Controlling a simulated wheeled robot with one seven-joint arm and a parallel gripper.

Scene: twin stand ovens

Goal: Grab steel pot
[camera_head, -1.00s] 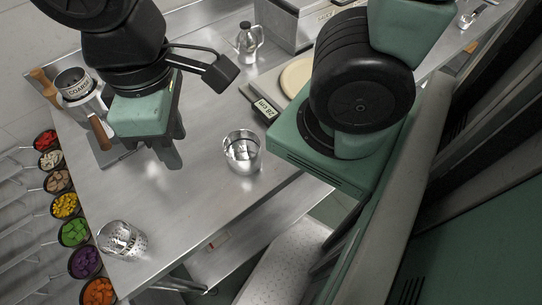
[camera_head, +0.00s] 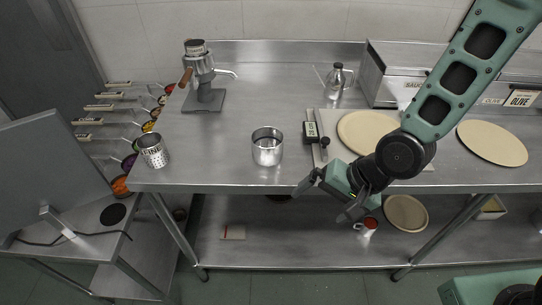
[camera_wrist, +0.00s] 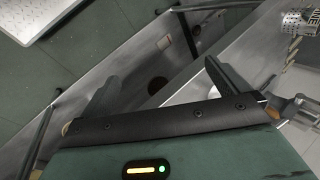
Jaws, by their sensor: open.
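A shiny round steel pot (camera_head: 267,152), open at the top, stands upright near the front edge of the steel table (camera_head: 230,172) in the head view. My gripper (camera_head: 323,203) is open and empty, to the right of the pot, apart from it and lower in the picture, by the table's front edge. In the wrist view my gripper's two fingers (camera_wrist: 162,70) are spread wide with nothing held between them. I cannot surely tell the pot in the wrist view, where the right finger hides part of the table.
A perforated "FINE" can (camera_head: 153,151) stands at the table's left. A lower shelf (camera_head: 290,240) runs underneath.

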